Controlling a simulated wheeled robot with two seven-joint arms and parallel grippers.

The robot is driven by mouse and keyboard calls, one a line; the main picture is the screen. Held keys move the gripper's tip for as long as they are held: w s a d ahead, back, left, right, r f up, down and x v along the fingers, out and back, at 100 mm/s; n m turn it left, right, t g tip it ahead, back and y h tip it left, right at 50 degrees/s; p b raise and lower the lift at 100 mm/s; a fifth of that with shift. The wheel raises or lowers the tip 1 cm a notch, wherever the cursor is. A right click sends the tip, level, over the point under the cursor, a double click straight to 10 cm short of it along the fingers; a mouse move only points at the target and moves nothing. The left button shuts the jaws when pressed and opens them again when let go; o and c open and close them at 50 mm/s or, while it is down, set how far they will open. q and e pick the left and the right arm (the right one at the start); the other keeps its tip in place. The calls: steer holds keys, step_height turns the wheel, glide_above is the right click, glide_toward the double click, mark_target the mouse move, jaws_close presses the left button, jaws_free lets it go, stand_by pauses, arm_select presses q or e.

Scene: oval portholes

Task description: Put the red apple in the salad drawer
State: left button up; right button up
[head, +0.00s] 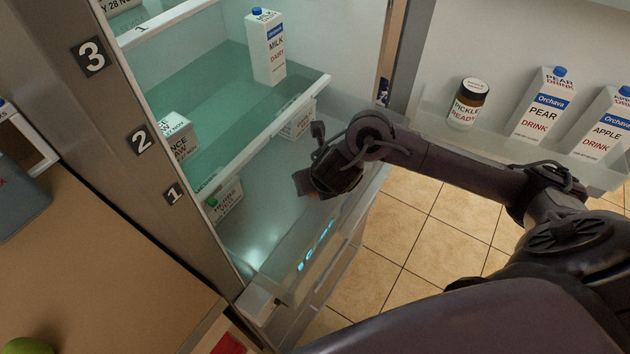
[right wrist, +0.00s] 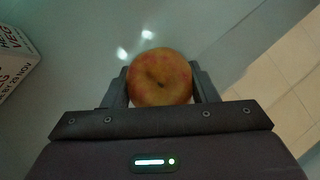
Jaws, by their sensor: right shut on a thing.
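In the right wrist view, the gripper (right wrist: 160,88) is shut on a red-yellow apple (right wrist: 160,75), one finger on each side. In the head view the apple is mostly hidden by the gripper. My left gripper is not in view.
A glass shelf above holds a milk carton (head: 267,48) and a box (head: 177,135). The door rack holds a pickle jar (head: 467,105) and drink cartons (head: 541,105). A green fruit (head: 28,346) lies on the counter.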

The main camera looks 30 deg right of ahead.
steer(key=o, duration=1)
steer(key=shift+o, duration=0.2)
steer(key=shift+r, duration=0.1)
steer(key=p+v, duration=0.7)
steer(key=v, duration=0.5)
